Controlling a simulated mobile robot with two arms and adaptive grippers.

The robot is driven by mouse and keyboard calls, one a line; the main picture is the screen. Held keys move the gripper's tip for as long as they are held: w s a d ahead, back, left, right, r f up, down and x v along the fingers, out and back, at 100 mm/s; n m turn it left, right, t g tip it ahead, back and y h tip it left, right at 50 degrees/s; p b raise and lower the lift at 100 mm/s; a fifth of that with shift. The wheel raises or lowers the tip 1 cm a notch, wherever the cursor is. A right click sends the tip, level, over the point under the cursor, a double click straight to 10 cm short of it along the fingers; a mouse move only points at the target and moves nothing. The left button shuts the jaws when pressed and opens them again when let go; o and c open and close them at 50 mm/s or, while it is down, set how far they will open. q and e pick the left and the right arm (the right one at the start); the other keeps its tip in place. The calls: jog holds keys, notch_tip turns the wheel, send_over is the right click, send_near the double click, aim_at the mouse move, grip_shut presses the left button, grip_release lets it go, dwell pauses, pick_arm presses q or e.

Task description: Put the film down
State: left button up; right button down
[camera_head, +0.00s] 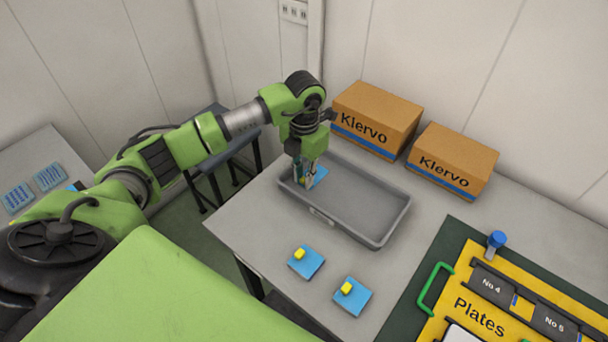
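My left gripper (305,180) points down inside the left end of the grey tray (365,205). A blue film (320,176) shows right beside its fingertips, partly hidden by them. A bit of yellow shows between the fingers, like the yellow tabs on the other films. I cannot tell whether the fingers are closed on the tab or whether the film touches the tray floor. Two more blue films with yellow tabs lie flat on the table in front of the tray, a left one (313,265) and a right one (359,301). My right gripper is not in view.
Two Klervo cardboard boxes stand behind the tray, one left (383,112) and one right (460,158). The tray's right part is empty.

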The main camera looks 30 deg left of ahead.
pick_arm(q)
jog(key=o, duration=0.4)
jog(key=shift+c, duration=0.2)
jog(key=shift+r, duration=0.1)
jog(key=shift+r+p, duration=0.35)
jog(key=shift+p, duration=0.05)
notch_tip(320, 180, up, 12)
jog(key=b, duration=0.2)
jog(key=shift+b, duration=0.4)
jog(key=shift+r, duration=0.15)
